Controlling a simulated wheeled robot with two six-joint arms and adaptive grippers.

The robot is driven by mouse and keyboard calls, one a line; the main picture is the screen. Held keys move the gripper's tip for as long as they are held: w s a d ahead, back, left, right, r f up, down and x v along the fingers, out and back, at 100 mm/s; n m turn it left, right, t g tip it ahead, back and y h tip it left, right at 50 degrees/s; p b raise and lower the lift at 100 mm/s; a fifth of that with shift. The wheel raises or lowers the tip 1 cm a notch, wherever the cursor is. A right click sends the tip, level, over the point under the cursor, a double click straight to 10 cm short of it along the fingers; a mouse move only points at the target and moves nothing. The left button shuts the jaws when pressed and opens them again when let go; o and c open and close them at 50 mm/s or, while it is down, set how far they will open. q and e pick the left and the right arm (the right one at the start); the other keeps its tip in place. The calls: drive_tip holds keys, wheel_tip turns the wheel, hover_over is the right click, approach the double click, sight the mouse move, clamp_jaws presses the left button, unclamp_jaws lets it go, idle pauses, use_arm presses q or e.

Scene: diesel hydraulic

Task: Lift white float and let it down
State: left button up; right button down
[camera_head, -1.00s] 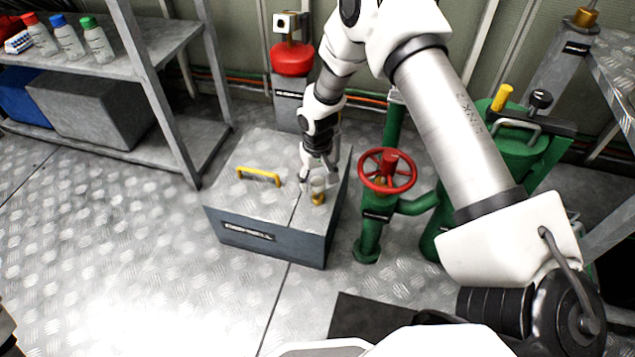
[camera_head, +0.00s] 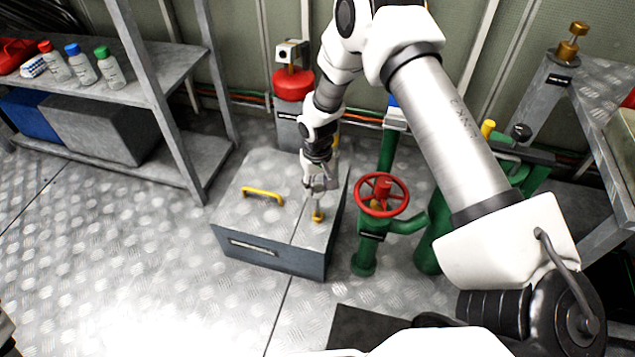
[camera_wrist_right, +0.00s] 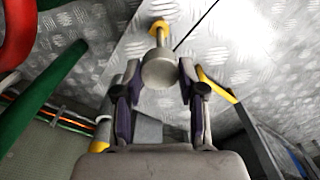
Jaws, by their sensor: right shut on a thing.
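The white float (camera_head: 319,185) is a pale short cylinder on a thin stem. The stem rises from a small yellow fitting (camera_head: 318,217) on top of the grey metal tank (camera_head: 284,232). My right gripper (camera_head: 320,184) is shut on the float from above and behind. In the right wrist view the float (camera_wrist_right: 159,70) sits between the fingertips of my right gripper (camera_wrist_right: 160,78), with the stem and yellow fitting (camera_wrist_right: 159,28) beyond it. The float stands clear of the fitting, with bare stem showing between.
A red handwheel (camera_head: 383,195) on green pipework stands close right of the tank. A yellow handle (camera_head: 263,196) is on the tank lid. A metal shelf (camera_head: 150,85) with bottles is at the left. The floor (camera_head: 130,250) in front is clear.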

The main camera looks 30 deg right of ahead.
drive_tip(key=shift+r, duration=0.2)
drive_tip(key=c, duration=0.7)
unclamp_jaws()
drive_tip(key=shift+o, duration=0.2)
drive_tip(key=shift+r, duration=0.1)
wheel_tip(320, 180, up, 12)
